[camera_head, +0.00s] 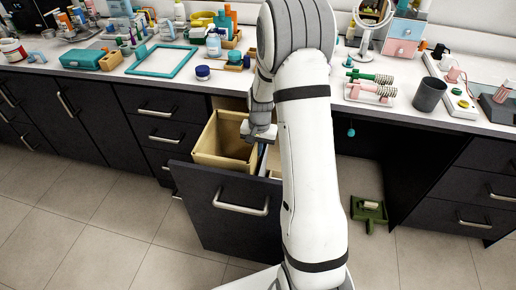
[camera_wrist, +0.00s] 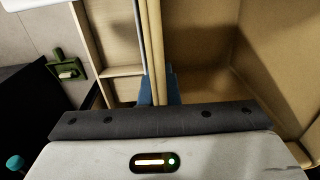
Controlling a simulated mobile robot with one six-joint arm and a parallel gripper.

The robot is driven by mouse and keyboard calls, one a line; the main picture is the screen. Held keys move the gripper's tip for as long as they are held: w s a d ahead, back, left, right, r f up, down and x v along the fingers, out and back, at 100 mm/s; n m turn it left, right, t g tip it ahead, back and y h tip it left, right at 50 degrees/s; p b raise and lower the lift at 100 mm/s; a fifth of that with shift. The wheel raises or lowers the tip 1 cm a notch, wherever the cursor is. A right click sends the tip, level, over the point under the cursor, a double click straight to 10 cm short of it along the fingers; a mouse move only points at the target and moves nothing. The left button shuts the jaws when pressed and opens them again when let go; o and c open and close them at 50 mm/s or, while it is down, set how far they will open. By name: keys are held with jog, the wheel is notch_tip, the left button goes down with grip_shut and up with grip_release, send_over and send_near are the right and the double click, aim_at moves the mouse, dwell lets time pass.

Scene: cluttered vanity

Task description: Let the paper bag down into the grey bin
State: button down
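The paper bag (camera_head: 207,160) appears as a tan, open-topped box shape, upright and empty-looking, in the pulled-out dark drawer (camera_head: 225,225). Its open inside fills the right of the wrist view (camera_wrist: 275,50). My gripper (camera_head: 260,133) is at its right-hand rim, pointing down. In the wrist view, the blue fingertips (camera_wrist: 160,90) sit on both sides of the tan rim and close on it. A thin grey edge (camera_wrist: 143,40) runs beside the rim; I cannot tell whether it belongs to the grey bin. The bag's lower part is hidden.
A pale wooden compartment (camera_wrist: 110,50) lies beside the bag in the drawer. The cluttered counter behind holds a teal-framed tray (camera_head: 163,61), a dark grey cup (camera_head: 430,93) and a mirror (camera_head: 371,15). Floor at left is clear.

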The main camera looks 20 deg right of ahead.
jog(key=shift+f+b, duration=1.15)
jog(key=shift+f, duration=0.7)
jog(key=shift+f+b, duration=0.75)
jog(key=shift+f, duration=0.4)
jog(key=c, duration=1.6)
grip_release()
notch_tip(320, 180, up, 8)
jog(key=shift+d+p, duration=0.15)
jog(key=shift+p, duration=0.25)
